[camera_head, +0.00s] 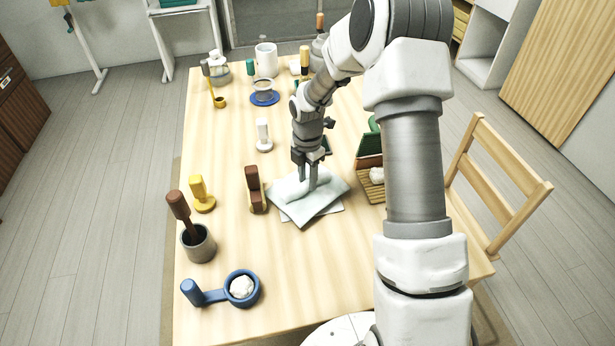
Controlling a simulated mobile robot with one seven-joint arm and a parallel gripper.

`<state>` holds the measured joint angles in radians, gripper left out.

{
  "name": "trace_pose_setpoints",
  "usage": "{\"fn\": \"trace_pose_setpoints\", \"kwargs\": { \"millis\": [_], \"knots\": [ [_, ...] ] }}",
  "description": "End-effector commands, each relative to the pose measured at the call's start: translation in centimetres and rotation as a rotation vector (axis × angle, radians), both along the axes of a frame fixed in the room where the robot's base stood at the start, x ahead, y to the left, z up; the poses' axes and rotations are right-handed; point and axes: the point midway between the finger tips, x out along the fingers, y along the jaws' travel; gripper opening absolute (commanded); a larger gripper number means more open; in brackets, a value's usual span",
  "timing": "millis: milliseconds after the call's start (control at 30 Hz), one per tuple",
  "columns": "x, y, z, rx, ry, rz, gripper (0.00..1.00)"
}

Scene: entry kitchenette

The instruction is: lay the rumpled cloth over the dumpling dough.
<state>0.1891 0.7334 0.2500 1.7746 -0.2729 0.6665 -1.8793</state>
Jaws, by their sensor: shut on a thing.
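A pale grey-white cloth (298,207) lies on the wooden table below my gripper, partly flat with a raised fold in its middle. Its corners stick out at different angles, like two offset layers. My gripper (308,184) points down and is shut on the cloth at the raised fold. A white lump (241,287) sits in a blue round-ended pan at the front left. Another white lump (377,175) is by a slatted wooden tray to the right. I cannot tell which is the dumpling dough, or whether anything lies under the cloth.
A grey cup (198,243) and a yellow-handled tool (201,194) are farther left. A green-lidded box (370,150) stands to the right. The table (300,270) is clear in front of the cloth.

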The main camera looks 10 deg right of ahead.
Motion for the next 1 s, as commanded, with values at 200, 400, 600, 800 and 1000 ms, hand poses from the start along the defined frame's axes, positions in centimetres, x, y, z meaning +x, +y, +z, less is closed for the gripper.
{"fn": "trace_pose_setpoints", "kwargs": {
  "millis": [200,400,600,800,1000],
  "knots": [
    [0.01,0.00,-0.30,0.000,0.000,0.000,0.00],
    [0.01,0.00,-0.29,0.000,0.000,0.000,0.38],
    [0.00,0.01,-0.29,0.000,0.000,0.000,0.71],
    [0.00,0.01,-0.29,0.000,0.000,0.000,0.71],
    [0.04,-0.02,0.66,0.001,-0.001,-0.001,0.71]
  ]
}}
